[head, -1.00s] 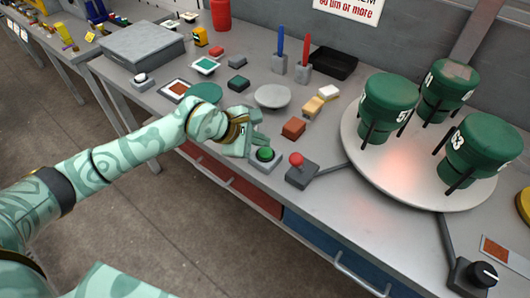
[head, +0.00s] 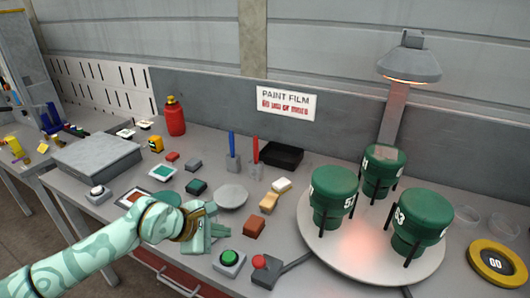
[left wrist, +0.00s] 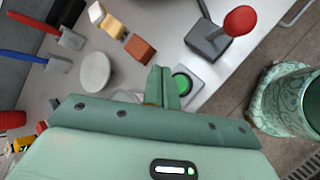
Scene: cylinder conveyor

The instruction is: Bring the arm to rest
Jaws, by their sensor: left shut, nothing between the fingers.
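My left gripper (head: 214,234) is shut and empty, above the front of the workbench. In the head view it is just left of and behind a green push button (head: 229,258) on a grey base. In the left wrist view its closed fingers (left wrist: 163,88) overlap the edge of the green button (left wrist: 181,83); I cannot tell whether they touch it. My left arm (head: 90,248) reaches in from the lower left. My right gripper is in neither current view.
A red-knobbed lever (head: 262,263) stands right of the button. A round turntable (head: 345,262) bears three green numbered cylinders (head: 328,200) under a lamp (head: 409,64). A brown block (head: 254,228), grey disc (head: 231,196) and flat grey box (head: 97,157) lie on the bench.

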